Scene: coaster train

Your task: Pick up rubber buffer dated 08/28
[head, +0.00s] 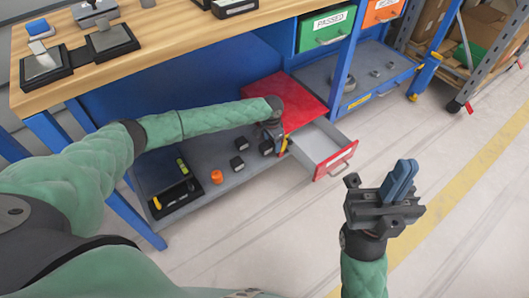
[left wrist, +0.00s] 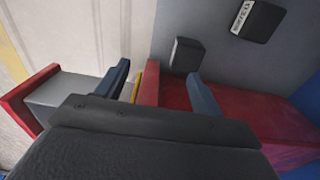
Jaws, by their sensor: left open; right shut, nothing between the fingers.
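Several small black blocks, which look like rubber buffers, stand on the grey lower shelf: one near my left gripper (head: 266,148), one further left (head: 242,143) and one closer to the front (head: 237,164). My right gripper (head: 401,182) is shut and empty over the floor.
The red box (head: 298,98) has its drawer (head: 322,150) pulled open toward the floor. An orange cylinder (head: 216,177) and a black tray (head: 173,203) with coloured items stand on the shelf's left. The wooden worktop (head: 180,40) overhangs the shelf.

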